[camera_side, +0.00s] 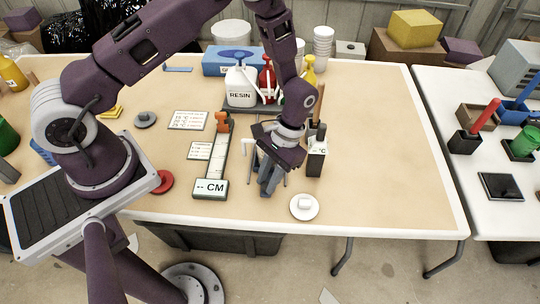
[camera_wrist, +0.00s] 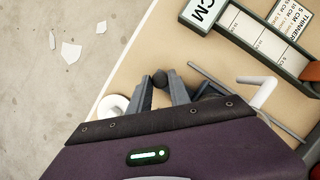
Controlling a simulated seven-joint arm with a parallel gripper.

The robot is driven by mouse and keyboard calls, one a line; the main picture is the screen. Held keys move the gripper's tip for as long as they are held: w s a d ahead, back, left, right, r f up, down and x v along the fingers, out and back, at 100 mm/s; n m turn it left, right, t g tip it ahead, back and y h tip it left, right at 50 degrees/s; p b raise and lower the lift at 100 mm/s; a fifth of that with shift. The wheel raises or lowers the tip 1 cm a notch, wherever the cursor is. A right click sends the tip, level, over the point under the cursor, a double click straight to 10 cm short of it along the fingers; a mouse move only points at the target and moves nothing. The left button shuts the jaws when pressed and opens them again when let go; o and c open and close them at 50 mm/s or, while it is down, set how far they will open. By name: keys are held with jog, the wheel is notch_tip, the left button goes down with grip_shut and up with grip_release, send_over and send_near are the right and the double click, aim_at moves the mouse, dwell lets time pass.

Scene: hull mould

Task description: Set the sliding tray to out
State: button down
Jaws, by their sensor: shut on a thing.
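My gripper (camera_side: 267,188) points down over the front part of the table, right of the long gauge marked CM (camera_side: 211,187). In the wrist view my gripper (camera_wrist: 160,80) has its two grey fingers close about a small dark round knob (camera_wrist: 160,78). What the knob belongs to is hidden. A thin grey bar frame with a pale bent handle (camera_wrist: 264,93) lies beside the fingers. A dark tray (camera_side: 229,111) under the bottles shows at the back; I cannot tell whether it is the sliding tray.
A white bottle marked RESIN (camera_side: 241,86) and a red bottle (camera_side: 267,78) stand behind. A white round dish (camera_side: 304,207) lies at the front edge. The table's right side is clear.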

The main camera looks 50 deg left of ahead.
jog(key=shift+s+d, duration=1.05)
jog(key=shift+d, duration=0.15)
jog(key=c, duration=1.2)
grip_release()
jog(key=shift+c, duration=0.2)
